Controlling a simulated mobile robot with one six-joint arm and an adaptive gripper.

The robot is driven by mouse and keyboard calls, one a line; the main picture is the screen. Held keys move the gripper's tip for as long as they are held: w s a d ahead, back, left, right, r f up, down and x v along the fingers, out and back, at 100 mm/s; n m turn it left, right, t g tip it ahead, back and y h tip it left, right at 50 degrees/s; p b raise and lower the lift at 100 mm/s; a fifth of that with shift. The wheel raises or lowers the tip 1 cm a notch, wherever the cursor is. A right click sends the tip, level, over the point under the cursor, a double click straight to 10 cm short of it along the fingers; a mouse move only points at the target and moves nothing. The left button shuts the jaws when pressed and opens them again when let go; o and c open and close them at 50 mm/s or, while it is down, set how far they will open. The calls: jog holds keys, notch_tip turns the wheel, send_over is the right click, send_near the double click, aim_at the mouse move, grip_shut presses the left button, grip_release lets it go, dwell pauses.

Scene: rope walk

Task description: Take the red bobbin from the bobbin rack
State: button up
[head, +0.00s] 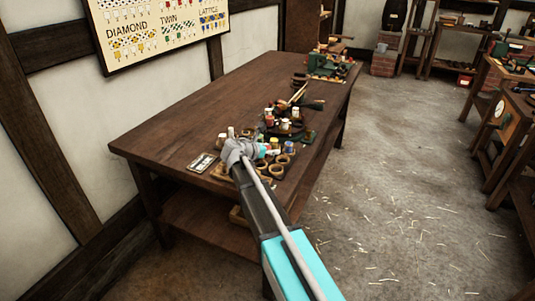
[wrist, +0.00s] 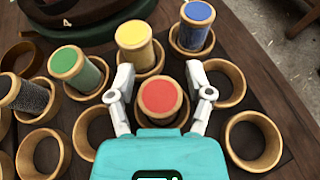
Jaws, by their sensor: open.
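The red bobbin (wrist: 161,97) stands upright in the wrist view, its round red top facing me. My gripper (wrist: 160,93) is open, with one finger on each side of the red bobbin; I cannot tell whether either finger touches it. The bobbin rack (wrist: 215,138) is a dark board with wooden ring holders. In the head view my gripper (head: 262,151) is over the near part of the long table, and the arm hides part of the rack.
A dark bobbin (wrist: 25,95) is at far left. Empty rings (wrist: 252,140) lie around. The table's (head: 190,125) near left surface is clear.

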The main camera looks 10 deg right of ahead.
jog(key=c, duration=0.9)
jog(key=shift+o, duration=0.2)
jog(key=shift+r, duration=0.2)
notch_tip(320, 180, up, 2)
jog(key=shift+r+p, duration=0.1)
jog(key=shift+p, duration=1.15)
jog(key=shift+c, duration=0.2)
jog(key=s+d+r+p, duration=0.3)
jog(key=r+p, duration=0.3)
jog(key=shift+s+r+p, duration=0.3)
jog(key=shift+r+p, duration=0.05)
jog(key=s+d+r+p, duration=0.3)
jog(key=s+d, duration=0.3)
jog(key=shift+s+d+r+p, duration=0.3)
jog(key=shift+d+r+p, duration=0.05)
jog(key=shift+r+p, duration=0.05)
jog(key=shift+a, duration=0.1)
